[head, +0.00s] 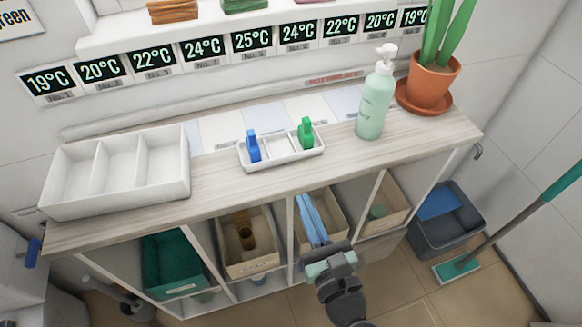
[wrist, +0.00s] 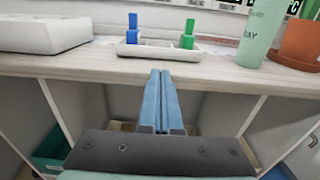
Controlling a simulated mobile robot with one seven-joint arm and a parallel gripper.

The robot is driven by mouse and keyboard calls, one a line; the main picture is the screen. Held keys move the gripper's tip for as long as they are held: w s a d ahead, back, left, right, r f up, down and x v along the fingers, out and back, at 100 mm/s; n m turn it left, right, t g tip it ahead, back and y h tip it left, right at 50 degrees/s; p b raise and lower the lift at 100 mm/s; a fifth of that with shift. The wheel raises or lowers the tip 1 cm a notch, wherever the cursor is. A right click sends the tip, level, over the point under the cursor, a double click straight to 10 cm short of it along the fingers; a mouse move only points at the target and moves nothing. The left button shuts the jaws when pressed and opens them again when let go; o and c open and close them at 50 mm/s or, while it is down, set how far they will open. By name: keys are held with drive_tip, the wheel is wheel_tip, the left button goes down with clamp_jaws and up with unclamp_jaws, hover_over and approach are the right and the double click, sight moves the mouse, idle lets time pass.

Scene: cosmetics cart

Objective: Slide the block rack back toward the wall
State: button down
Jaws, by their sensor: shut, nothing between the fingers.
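The block rack (head: 282,158) is a small white tray with compartments on the wooden counter, near its front edge. A blue block (head: 253,146) stands in its left compartment and a green block (head: 306,133) in its right one; the middle compartment is empty. The rack also shows in the wrist view (wrist: 155,51), straight ahead of the fingers. My gripper (head: 304,201) has blue fingers, shut and empty. It is in front of the counter, apart from the rack, and its fingertips (wrist: 160,73) point toward the counter's front edge.
A white three-part tray (head: 118,207) stands at the left of the counter (head: 225,193). A pump bottle (head: 375,105) and potted plant (head: 428,82) stand to the right. Pale tiles (head: 220,129) lie between rack and wall. Shelves with bins (head: 172,262) are below.

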sight(286, 161)
drive_tip(key=x, duration=0.8)
drive_tip(key=shift+w+a, duration=0.1)
drive_tip(key=shift+w, duration=0.15)
drive_tip(key=shift+x, duration=1.7)
